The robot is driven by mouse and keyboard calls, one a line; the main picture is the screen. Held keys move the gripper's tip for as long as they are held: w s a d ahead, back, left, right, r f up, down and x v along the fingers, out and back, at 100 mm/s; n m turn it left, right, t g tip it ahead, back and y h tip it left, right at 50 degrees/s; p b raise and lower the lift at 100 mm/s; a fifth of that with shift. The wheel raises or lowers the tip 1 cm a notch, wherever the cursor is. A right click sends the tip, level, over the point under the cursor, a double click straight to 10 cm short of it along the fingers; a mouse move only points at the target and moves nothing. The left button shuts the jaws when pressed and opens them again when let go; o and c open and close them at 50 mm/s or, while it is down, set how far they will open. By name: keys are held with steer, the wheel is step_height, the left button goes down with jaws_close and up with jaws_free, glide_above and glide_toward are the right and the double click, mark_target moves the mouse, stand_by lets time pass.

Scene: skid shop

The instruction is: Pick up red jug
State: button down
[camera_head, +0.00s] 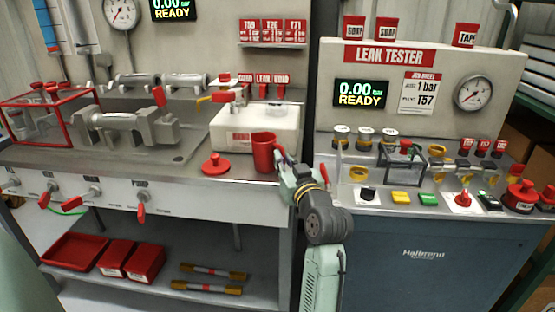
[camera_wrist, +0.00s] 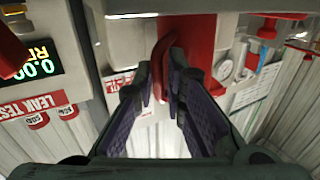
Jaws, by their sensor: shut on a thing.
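The red jug (camera_head: 264,152) stands upright near the front right edge of the left workbench, in front of a white box. Its handle faces right, toward my gripper (camera_head: 281,163). In the wrist view my gripper (camera_wrist: 167,85) has its dark fingers closed around the red jug's handle (camera_wrist: 161,60). Part of the jug's body (camera_wrist: 190,32) fills the top of that view. I cannot tell whether the jug's base touches the bench.
A red round lid with a knob (camera_head: 216,164) lies left of the jug. The white box (camera_head: 254,128) is close behind. The leak tester bench (camera_head: 340,197) with several buttons and fittings stands to the right. A red wire frame (camera_head: 45,118) and a grey valve assembly (camera_head: 125,126) are further left.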

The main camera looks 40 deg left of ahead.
steer(key=shift+w+f, duration=0.1)
steer(key=shift+r, duration=0.85)
steer(key=shift+r+b, duration=0.35)
steer(key=shift+r, duration=0.5)
steer(key=s+d+b, duration=0.5)
steer(key=s+d, duration=0.1)
steer(key=s, duration=0.5)
steer(key=shift+s+d+r, duration=0.4)
steer(key=shift+s+b, duration=0.1)
steer(key=shift+b, duration=0.65)
steer(key=b, duration=0.2)
steer(key=s+d+b, duration=0.1)
steer(key=b, duration=0.2)
steer(key=shift+s+r, duration=0.2)
steer(key=shift+r, duration=0.05)
